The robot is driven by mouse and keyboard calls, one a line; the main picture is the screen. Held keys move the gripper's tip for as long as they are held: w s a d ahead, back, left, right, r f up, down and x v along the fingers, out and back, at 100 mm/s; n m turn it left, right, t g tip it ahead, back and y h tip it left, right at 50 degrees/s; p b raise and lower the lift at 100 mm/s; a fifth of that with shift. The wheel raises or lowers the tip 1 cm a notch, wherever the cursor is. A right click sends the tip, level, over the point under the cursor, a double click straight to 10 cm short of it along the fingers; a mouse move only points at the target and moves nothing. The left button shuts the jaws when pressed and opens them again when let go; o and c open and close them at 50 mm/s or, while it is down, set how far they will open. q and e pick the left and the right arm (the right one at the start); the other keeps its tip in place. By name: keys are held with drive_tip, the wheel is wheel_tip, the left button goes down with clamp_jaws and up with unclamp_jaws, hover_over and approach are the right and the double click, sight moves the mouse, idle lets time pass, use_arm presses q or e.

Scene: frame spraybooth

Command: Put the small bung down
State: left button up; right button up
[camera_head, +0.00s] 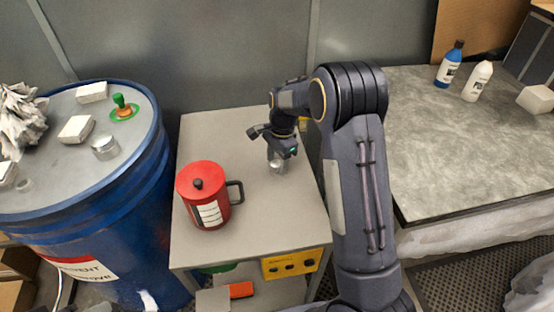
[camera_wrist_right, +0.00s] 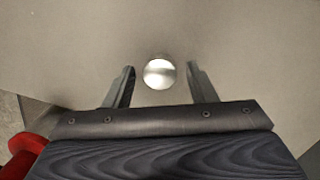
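The small bung (camera_head: 278,167) is a silvery metal piece on the grey cart top (camera_head: 255,220), just under my right gripper (camera_head: 283,151). In the right wrist view the bung (camera_wrist_right: 160,73) shows as a shiny round disc between the two fingers of my right gripper (camera_wrist_right: 160,82). The fingers are apart, with a narrow gap on each side of the bung, and do not appear to touch it. My right gripper partly hides the bung in the head view. My left gripper is not in view.
A red lidded can (camera_head: 205,190) stands left on the cart. A blue drum (camera_head: 150,200) further left carries white boxes (camera_head: 76,129), a metal cylinder (camera_head: 105,148) and a green-and-orange item (camera_head: 122,106). A bench (camera_head: 430,140) with bottles (camera_head: 478,82) is at right.

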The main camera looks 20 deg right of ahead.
drive_tip(key=s+d+r+n+t+y, duration=0.1)
drive_tip(key=s+r, duration=0.2)
drive_tip(key=r, duration=0.5)
drive_tip(key=s+d+r+n, duration=0.1)
drive_tip(key=s+r, duration=0.1)
drive_tip(key=r, duration=0.6)
drive_tip(key=s+a+n+t, duration=0.2)
drive_tip(key=s+a+n, duration=0.2)
drive_tip(key=s, duration=0.8)
drive_tip(key=s+a+n+t+y, duration=0.1)
drive_tip(key=s+a+n+t, duration=0.2)
drive_tip(key=s+n, duration=0.5)
drive_tip(key=s, duration=0.5)
drive_tip(key=shift+a+f+n, duration=0.4)
